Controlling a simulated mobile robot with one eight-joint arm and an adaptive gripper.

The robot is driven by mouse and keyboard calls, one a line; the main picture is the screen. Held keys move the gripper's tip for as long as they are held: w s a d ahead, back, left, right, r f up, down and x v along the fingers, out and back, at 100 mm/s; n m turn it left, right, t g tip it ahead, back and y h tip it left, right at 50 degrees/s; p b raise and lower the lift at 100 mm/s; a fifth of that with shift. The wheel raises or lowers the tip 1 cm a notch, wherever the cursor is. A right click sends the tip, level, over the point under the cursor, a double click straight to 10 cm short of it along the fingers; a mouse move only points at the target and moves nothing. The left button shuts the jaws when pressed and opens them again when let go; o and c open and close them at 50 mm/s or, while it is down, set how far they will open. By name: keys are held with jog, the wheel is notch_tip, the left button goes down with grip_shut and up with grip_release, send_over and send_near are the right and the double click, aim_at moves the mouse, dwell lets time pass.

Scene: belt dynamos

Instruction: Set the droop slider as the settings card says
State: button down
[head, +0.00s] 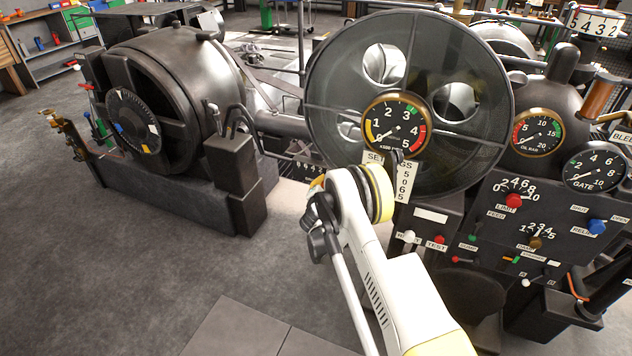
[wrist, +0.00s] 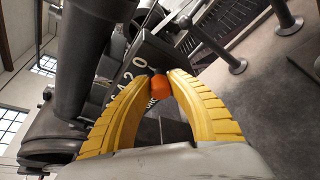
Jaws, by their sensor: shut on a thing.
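In the wrist view, the two yellow fingers of my gripper (wrist: 158,76) close in from both sides on a small orange knob (wrist: 159,83), which looks like the slider's handle. A dark plate (wrist: 150,62) with white scale numbers, among them 4, 2 and 0, stands just behind it. The knob's exact reading on the scale cannot be told. In the head view, the scale (head: 307,166) shows small to the left of my wrist, and my arm hides the knob.
A big dark wheel (head: 335,75) stands behind my arm, with a round gauge (head: 396,124) before it. A control panel (head: 548,215) with several knobs and levers is at right. A dark dynamo (head: 185,75) stands at left. The floor (head: 110,270) in front is clear.

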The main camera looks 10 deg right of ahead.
jog(key=shift+s+d+f, duration=0.1)
jog(key=shift+d, duration=0.05)
jog(key=c, duration=1.2)
grip_release()
jog(key=shift+d, duration=0.1)
jog(key=shift+c, duration=0.2)
jog(key=shift+s+a, duration=0.3)
jog(key=shift+s, duration=0.1)
jog(key=v, duration=0.6)
jog(key=shift+s+r, duration=0.25)
jog(key=shift+s, duration=0.05)
